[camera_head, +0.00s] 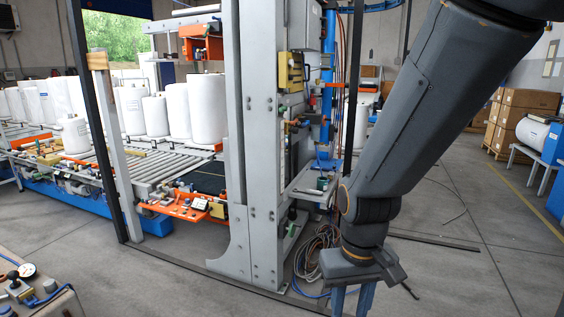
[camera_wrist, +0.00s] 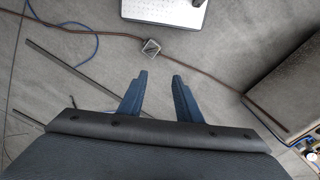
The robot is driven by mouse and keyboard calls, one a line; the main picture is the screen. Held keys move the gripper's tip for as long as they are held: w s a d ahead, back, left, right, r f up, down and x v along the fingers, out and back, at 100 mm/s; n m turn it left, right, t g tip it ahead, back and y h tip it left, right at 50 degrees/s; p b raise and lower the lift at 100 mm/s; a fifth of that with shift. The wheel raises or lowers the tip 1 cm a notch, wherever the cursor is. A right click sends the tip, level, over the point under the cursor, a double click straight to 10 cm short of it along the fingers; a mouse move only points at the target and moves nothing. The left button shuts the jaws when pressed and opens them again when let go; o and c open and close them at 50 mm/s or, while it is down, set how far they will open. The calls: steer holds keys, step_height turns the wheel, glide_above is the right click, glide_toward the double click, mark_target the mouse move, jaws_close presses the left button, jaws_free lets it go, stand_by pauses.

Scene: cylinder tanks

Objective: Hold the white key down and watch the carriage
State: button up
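My gripper (camera_head: 352,300) hangs low at the bottom edge of the head view, with its fingertips cut off there. In the wrist view my gripper (camera_wrist: 159,75) shows two blue fingers apart with nothing between them, above the grey floor. I cannot make out a white key in either view. A panel (camera_head: 55,303) with a gauge and a black knob is partly in view at the lower left, far from my gripper. An orange unit (camera_head: 201,43) sits beside the tall grey column (camera_head: 258,150); I cannot tell whether it is the carriage.
White cylinder tanks (camera_head: 207,108) stand on a roller conveyor (camera_head: 150,172) at the left. Hoses (camera_head: 315,255) lie by the column's foot. A small square object (camera_wrist: 151,47) lies on the floor. Cartons (camera_head: 520,115) stand at the right; the floor before them is mostly clear.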

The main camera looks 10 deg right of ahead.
jaws_close()
stand_by(1.6)
